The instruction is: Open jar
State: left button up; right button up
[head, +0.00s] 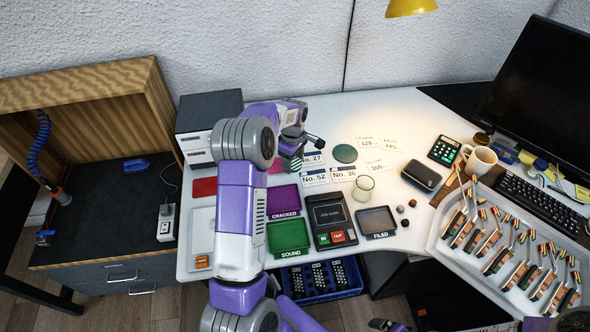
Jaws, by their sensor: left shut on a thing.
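A small clear glass jar (364,188) stands on the white desk, with a pale green rim and no lid on it. A flat dark green disc (345,153), like a lid, lies on the desk behind it. My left gripper (298,152) is left of the disc, above the desk near the label cards. It is shut on a small dark green striped thing (292,162), mostly hidden by the gripper and arm. A dark piece at the bottom edge looks like part of my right gripper (385,325); its jaws cannot be made out.
A dark case (421,176), mug (479,160) and large tray of piano parts (455,240) are to the right.

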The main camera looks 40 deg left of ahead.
aim_at(293, 175)
pick_arm(q)
notch_tip(293, 175, down, 5)
jog(key=shift+r+b, duration=0.1)
jog(key=shift+b, duration=0.55)
jog(key=shift+c, duration=0.4)
jog(key=o, duration=0.8)
jog(key=shift+s+d, duration=0.1)
jog(key=shift+o, duration=0.9)
jog(key=shift+f, duration=0.2)
jog(key=shift+r, duration=0.1)
notch_tip(293, 175, up, 12)
jog(key=p, duration=0.3)
jog(key=shift+r, duration=0.15)
